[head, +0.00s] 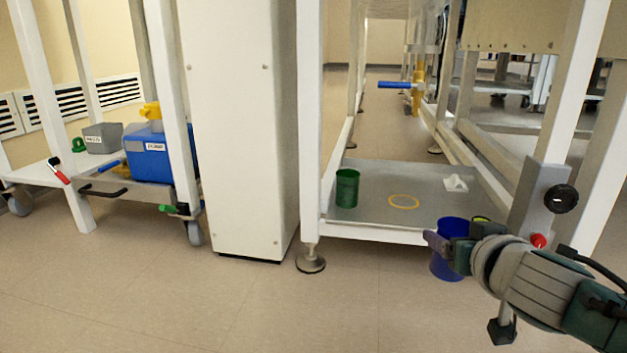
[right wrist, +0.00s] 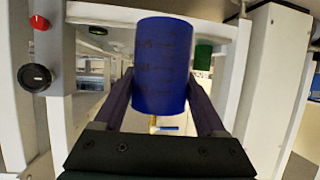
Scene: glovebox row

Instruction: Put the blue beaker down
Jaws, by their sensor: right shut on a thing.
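The blue beaker (head: 447,268) is in my right gripper (head: 447,248), in front of the low shelf's front edge. The right wrist view shows the blue beaker (right wrist: 163,65) upright between the two fingers of the right gripper (right wrist: 163,95), with marks on its side. The gripper is shut on it. The low grey shelf (head: 370,215) holds a yellow ring mark (head: 403,201) on its bare surface. My left gripper is not in view.
A green beaker (head: 347,188) stands at the shelf's left; it also shows in the right wrist view (right wrist: 203,56). A crumpled white piece (head: 455,184) lies at the shelf's right. White frame posts (head: 311,120) flank the opening. A cart with a blue box (head: 150,160) stands left.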

